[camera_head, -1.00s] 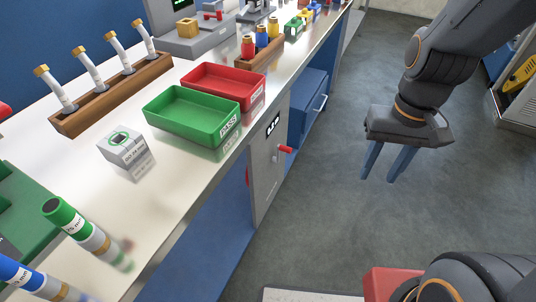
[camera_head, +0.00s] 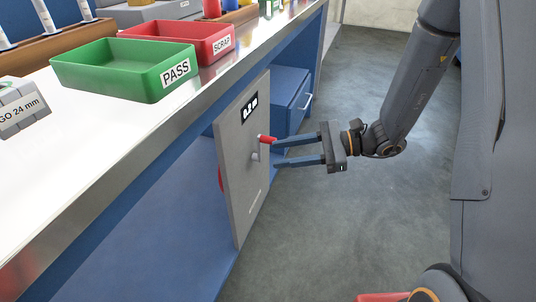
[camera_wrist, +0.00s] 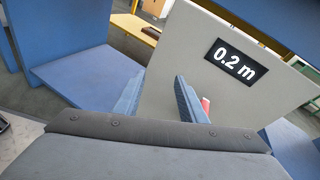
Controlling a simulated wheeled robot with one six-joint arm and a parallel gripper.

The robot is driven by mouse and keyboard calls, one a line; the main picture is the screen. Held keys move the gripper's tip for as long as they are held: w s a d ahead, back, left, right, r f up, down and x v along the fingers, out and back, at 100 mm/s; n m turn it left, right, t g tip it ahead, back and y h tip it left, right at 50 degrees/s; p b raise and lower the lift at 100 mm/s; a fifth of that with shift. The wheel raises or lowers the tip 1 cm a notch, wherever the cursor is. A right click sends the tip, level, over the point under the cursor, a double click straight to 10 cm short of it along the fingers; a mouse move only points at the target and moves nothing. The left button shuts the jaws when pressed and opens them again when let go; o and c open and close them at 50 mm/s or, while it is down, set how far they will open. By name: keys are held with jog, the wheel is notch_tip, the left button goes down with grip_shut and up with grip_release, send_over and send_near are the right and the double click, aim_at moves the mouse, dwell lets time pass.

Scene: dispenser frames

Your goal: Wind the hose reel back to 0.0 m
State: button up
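The hose reel is a grey upright panel (camera_head: 240,165) under the bench edge, with a black display (camera_head: 249,107) that reads 0.2 m in the wrist view (camera_wrist: 236,63). Its red crank handle (camera_head: 266,139) sticks out to the right above a grey hub (camera_head: 255,156). My gripper (camera_head: 276,153) is open, its two blue fingers pointing at the panel. The upper fingertip is close to the red handle; I cannot tell whether they touch. In the wrist view the red handle (camera_wrist: 205,103) shows beside the right finger, partly hidden by it. Nothing is visible between the fingers.
A green PASS tray (camera_head: 120,70) and a red SCRAP tray (camera_head: 190,45) stand on the bench above. A blue drawer unit (camera_head: 290,98) is behind the panel. A red part sticks out at the panel's left edge (camera_head: 220,180).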

aim_at(269, 140)
jog(key=w+d+f+m+t+y+b, duration=0.2)
jog(key=w+d+f+m+t+b, duration=0.15)
jog(key=w+f+t, duration=0.45)
jog(key=w+a, duration=0.1)
jog(key=a, duration=0.1)
jog(key=w+a+r+g+b, duration=0.1)
jog(key=w+a, duration=0.1)
jog(key=a, duration=0.1)
jog(key=w+a+r+m+g+b, duration=0.1)
jog(key=a, duration=0.2)
jog(key=shift+w+r, duration=0.1)
jog(key=shift+w, duration=0.1)
jog(key=shift+d, duration=0.1)
grip_shut()
